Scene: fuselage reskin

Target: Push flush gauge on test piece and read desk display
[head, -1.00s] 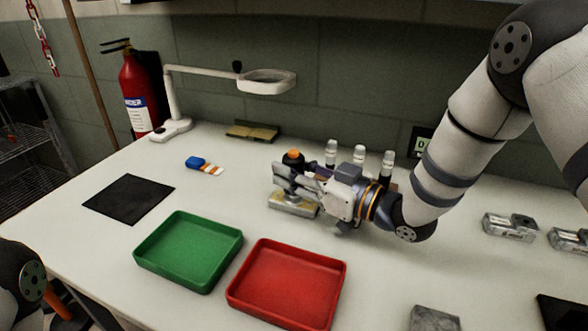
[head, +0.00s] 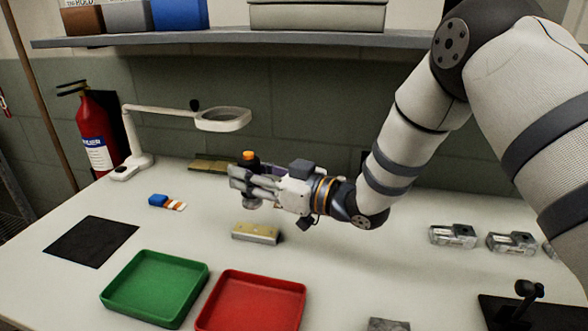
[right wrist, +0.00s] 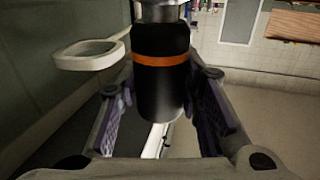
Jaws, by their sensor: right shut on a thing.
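The flush gauge (head: 249,156) has a black body and an orange top. My right gripper (head: 251,185) is shut on it and holds it upright, raised above the table. In the right wrist view, the gauge (right wrist: 161,85) is a black cylinder with an orange band between the two fingers. The test piece (head: 256,233), a small metal block with a yellowish top, lies on the table below the gauge, apart from it. The desk display is mostly hidden behind my right arm, and no reading is visible. My left gripper is out of view.
A green tray (head: 154,317) and a red tray (head: 251,325) stand in front. A dark mat (head: 90,241) and a blue-and-orange item (head: 166,201) lie left. A magnifier lamp (head: 223,119) stands behind. Metal fixtures (head: 453,236) are at right. A shelf (head: 240,41) hangs above.

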